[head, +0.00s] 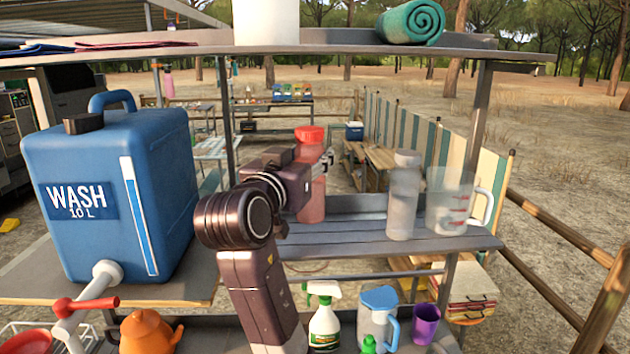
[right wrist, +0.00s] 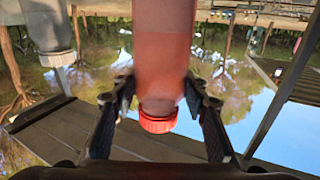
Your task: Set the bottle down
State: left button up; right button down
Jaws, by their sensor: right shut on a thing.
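A red translucent bottle (head: 311,203) with a red cap stands upright at the grey slatted shelf (head: 365,232) in the head view. My right gripper (head: 322,163) is shut on its upper part, below the cap. In the right wrist view the bottle (right wrist: 162,50) appears upside down between the two fingers (right wrist: 160,92), its cap low in the picture. Whether its base touches the shelf or hangs just above it, I cannot tell. My left gripper is not in view.
A clear bottle (head: 403,200) and a measuring jug (head: 448,205) stand to the right on the shelf. A blue wash canister (head: 105,215) stands left. An upper shelf (head: 340,45) runs above. A spray bottle (head: 324,322) and a lidded jug (head: 377,325) stand below. Slats between the bottles are bare.

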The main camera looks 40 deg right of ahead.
jog(key=shift+w+d+f, duration=0.1)
jog(key=shift+d+f, duration=0.05)
jog(key=shift+f, duration=0.2)
notch_tip(320, 180, down, 3)
jog(key=shift+w+r+p, duration=0.1)
jog(key=shift+p, duration=0.3)
jog(key=shift+f, duration=0.85)
jog(key=c, duration=1.2)
grip_release()
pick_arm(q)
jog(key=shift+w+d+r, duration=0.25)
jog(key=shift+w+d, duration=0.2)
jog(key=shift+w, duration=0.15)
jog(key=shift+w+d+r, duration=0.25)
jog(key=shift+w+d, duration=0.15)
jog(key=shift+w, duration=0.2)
pick_arm(e)
jog(key=shift+o, duration=0.2)
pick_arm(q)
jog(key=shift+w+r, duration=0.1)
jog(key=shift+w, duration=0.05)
